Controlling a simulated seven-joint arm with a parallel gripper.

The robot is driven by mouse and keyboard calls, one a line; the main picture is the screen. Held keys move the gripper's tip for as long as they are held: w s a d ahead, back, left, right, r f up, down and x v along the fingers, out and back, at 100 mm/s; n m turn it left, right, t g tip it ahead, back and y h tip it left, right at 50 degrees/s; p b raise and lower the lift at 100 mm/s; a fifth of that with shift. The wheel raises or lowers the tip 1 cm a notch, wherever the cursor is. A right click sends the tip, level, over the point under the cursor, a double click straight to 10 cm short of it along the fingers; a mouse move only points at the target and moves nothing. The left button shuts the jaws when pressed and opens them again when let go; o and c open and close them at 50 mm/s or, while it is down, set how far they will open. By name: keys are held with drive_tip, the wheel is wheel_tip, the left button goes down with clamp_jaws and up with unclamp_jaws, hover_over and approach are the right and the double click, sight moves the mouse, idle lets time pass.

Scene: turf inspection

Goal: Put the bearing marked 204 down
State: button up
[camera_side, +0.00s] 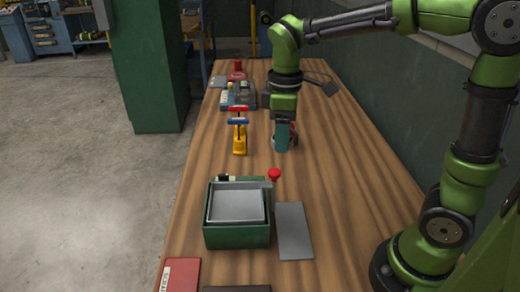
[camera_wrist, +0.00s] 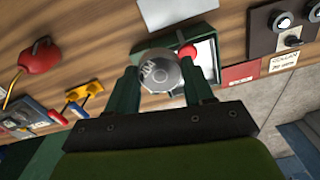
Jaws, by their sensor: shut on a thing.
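The bearing (camera_wrist: 158,68) is a round grey metal disc with dark marking on its face; the marking looks like 204 but is small and blurred. In the wrist view it sits between the two green fingers of my gripper (camera_wrist: 162,76), which is shut on it. In the side view my gripper (camera_side: 283,143) points down over the middle of the wooden table, beyond the green box. One finger hides most of the bearing there. I cannot tell whether the bearing touches the table.
A green box (camera_side: 237,238) with a grey inner tray stands nearer the camera, beside a red knob (camera_side: 274,174) and a flat grey plate (camera_side: 294,230). Yellow clamps (camera_side: 239,140) stand left of my gripper. The table's right side is mostly clear.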

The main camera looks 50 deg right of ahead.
drive_tip(key=s+d+n, duration=0.2)
hover_over(289, 210)
wheel_tip(289, 210, down, 16)
drive_tip(key=shift+f, duration=2.45)
drive_tip(key=o, duration=1.3)
drive_tip(key=shift+f, duration=0.15)
